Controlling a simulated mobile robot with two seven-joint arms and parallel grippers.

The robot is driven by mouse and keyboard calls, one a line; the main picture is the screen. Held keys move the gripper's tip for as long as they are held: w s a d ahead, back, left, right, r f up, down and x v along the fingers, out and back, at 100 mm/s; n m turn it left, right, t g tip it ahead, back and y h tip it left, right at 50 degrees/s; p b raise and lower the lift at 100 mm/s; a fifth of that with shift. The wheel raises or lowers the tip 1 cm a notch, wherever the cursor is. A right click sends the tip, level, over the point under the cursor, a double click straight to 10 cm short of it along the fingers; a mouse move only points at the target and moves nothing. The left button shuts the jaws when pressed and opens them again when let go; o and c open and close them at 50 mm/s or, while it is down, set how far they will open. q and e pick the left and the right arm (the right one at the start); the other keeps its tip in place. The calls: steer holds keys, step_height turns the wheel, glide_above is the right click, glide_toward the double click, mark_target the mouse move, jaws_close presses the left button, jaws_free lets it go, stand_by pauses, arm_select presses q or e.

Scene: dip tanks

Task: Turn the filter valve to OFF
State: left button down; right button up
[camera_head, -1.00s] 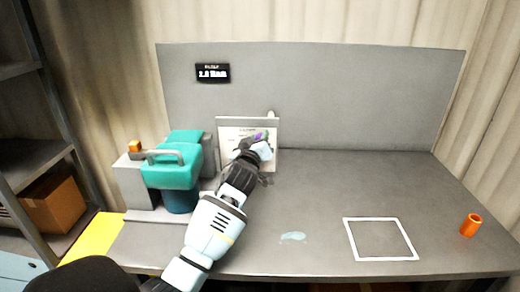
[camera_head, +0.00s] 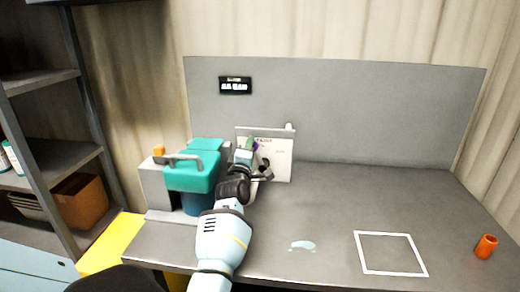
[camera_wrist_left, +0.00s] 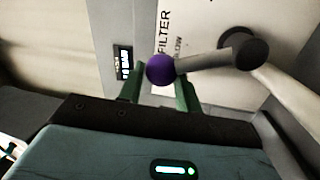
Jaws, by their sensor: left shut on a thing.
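The filter valve has a grey lever (camera_wrist_left: 208,60) that ends in a purple ball knob (camera_wrist_left: 161,69). The lever runs from a dark round hub (camera_wrist_left: 250,52) to the knob, in front of a white panel (camera_head: 280,168) marked FILTER. The knob also shows small in the head view (camera_head: 256,147). My left gripper (camera_wrist_left: 160,88) is shut on the knob, with a green finger on each side of it. In the head view the left gripper (camera_head: 250,149) is at the panel's left part and hides some of the lever. My right gripper is not in view.
A teal and grey machine (camera_head: 192,177) with a handle stands close left of my left arm. A display (camera_head: 235,86) hangs on the back wall. An orange cup (camera_head: 486,246) and a white square outline (camera_head: 390,234) are at right. The table's middle is mostly clear.

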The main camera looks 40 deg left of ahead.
arm_select(q)
steer(key=shift+s+a+f+n+g+y, duration=0.15)
steer(key=shift+a+f+n, duration=0.1)
steer(key=shift+f+n, duration=0.4)
steer(key=shift+s+a+f+n+g+y, duration=0.1)
steer(key=shift+s+a+f+n+y, duration=0.2)
steer(key=shift+n, duration=0.5)
steer(key=shift+s+a+f+n+g+y, duration=0.1)
steer(key=shift+a+f+n, duration=0.05)
steer(key=shift+f+n, duration=0.5)
steer(key=c, duration=1.1)
jaws_free()
steer(key=shift+r, duration=0.1)
steer(key=shift+c, duration=0.2)
steer(key=shift+o, duration=0.7)
steer(key=shift+w+r, duration=0.1)
steer(key=shift+r, duration=0.15)
steer(key=v, duration=0.8)
steer(key=shift+p, duration=0.4)
